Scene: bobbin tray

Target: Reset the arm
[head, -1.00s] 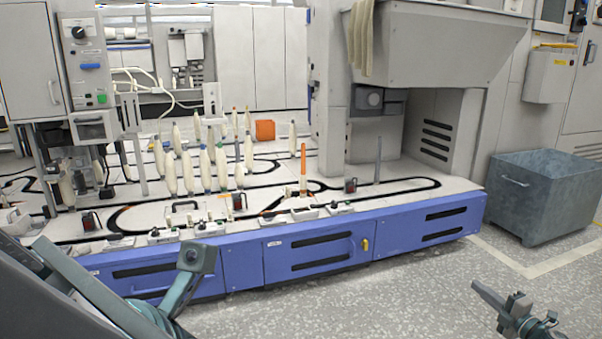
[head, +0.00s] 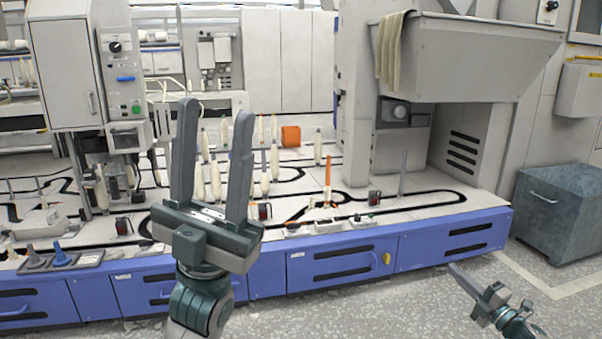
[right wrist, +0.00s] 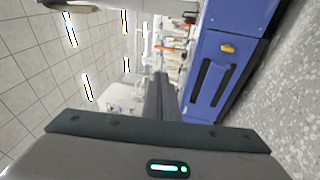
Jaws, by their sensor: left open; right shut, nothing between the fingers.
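My left gripper (head: 214,125) stands upright in the middle left of the head view, its two long fingers apart with nothing between them. It is in front of the machine's tray deck and hides part of the bobbins behind it. My right gripper (head: 455,270) is low at the right of the head view, over the floor in front of the blue base. In the right wrist view its fingers (right wrist: 161,85) are together and empty, pointing along the blue drawer front.
White bobbins (head: 265,175) stand on pegs on the deck (head: 420,190). An orange peg (head: 327,175) and an orange block (head: 291,136) are also there. A blue base with drawers (head: 342,262) fronts the machine. A grey bin (head: 565,215) stands at right. The floor (head: 400,310) is clear.

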